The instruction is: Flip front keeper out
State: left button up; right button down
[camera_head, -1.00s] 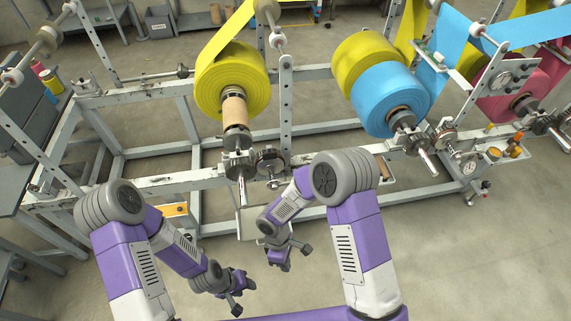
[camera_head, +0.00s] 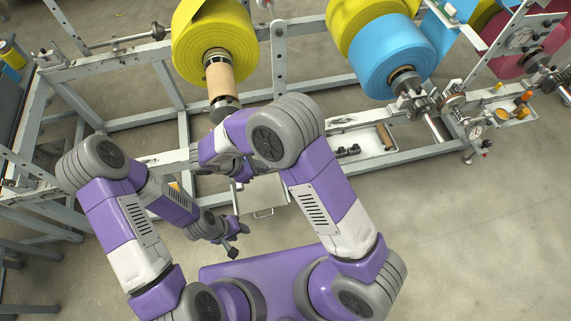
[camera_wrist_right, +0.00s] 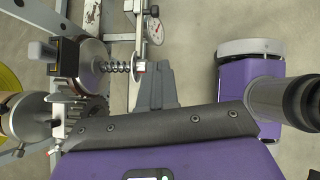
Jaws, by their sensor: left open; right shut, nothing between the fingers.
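The yellow roll (camera_head: 212,40) sits on a spindle with a bare cardboard core (camera_head: 219,76). My right arm covers the spindle's near end in the head view. The right wrist view shows a toothed gear (camera_wrist_right: 78,108), a round metal disc (camera_wrist_right: 92,62) and a black block (camera_wrist_right: 66,56) beside the spindle. I cannot tell for sure which part is the front keeper. My right gripper (camera_wrist_right: 157,85) is shut and empty, to the right of these parts; in the head view it is mostly hidden by its arm. My left gripper (camera_head: 236,240) is open and empty, low in front of the frame.
A blue roll (camera_head: 392,55) on its own spindle stands to the right. A shallow tray (camera_head: 372,142) with small parts lies on the frame's rail. A pale panel (camera_head: 262,196) hangs below the right arm. A pressure gauge (camera_wrist_right: 154,30) shows beyond the spring. The floor at right is clear.

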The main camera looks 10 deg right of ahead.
pick_arm(q)
notch_tip(320, 180, down, 4)
jog(key=b, duration=0.3)
jog(key=shift+r, duration=0.2)
pick_arm(e)
jog(key=d+r+x, duration=0.1)
jog(key=d+x, duration=0.1)
jog(key=x, duration=1.1)
jog(key=shift+w+r, duration=0.15)
jog(key=shift+r, duration=0.2)
